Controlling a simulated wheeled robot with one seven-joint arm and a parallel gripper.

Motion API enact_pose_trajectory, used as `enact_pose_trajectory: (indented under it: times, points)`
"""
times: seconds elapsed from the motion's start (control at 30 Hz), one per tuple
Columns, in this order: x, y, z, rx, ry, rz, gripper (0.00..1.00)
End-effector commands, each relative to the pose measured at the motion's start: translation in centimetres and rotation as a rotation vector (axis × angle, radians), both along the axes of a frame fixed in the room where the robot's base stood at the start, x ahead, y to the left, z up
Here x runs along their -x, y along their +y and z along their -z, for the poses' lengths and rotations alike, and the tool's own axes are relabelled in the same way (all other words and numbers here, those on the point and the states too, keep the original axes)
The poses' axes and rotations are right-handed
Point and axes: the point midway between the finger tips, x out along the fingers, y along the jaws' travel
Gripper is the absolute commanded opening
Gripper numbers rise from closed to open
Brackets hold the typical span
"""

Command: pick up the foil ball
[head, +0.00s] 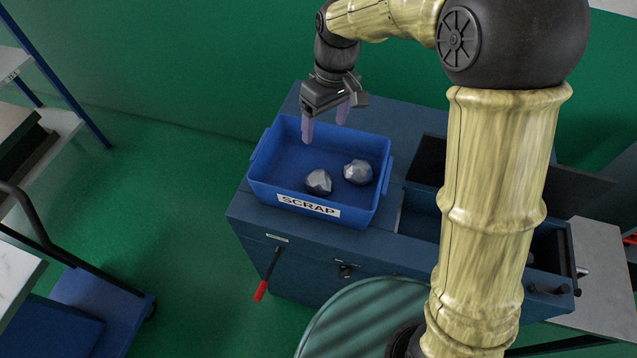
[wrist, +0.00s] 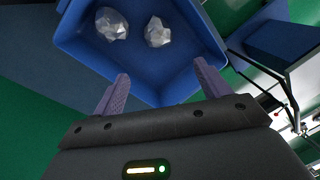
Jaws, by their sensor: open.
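Two crumpled silver-grey foil balls lie apart on the floor of a blue bin marked SCRAP (head: 265,166). In the head view, one foil ball (head: 318,181) is nearer the front label and the other foil ball (head: 357,172) is to its right. In the wrist view, one foil ball (wrist: 111,24) is at upper left and the other foil ball (wrist: 157,32) is right of it. My gripper (head: 325,126) is open and empty, its purple fingers pointing down above the back part of the bin. Its fingers also show in the wrist view (wrist: 163,85), short of both balls.
The bin stands on a dark blue cabinet (head: 250,218) with a red-handled lever (head: 261,290) on its front. An open dark compartment (head: 419,213) is right of the bin. A blue cart (head: 105,300) and shelving stand at left. Green floor (head: 180,200) between is clear.

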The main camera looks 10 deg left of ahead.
Motion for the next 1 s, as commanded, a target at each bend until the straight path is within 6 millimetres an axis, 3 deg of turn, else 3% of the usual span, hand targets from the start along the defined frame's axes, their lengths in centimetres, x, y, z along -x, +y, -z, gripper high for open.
enact_pose_trajectory:
  times: [0.27,0.8,1.0]
  points:
    - [0.1,0.0,0.6,0.001,0.001,0.003,0.76]
    - [1.3,0.6,9.5,0.004,0.004,0.002,0.76]
    - [1.4,0.8,11.9,0.001,0.001,0.004,0.76]
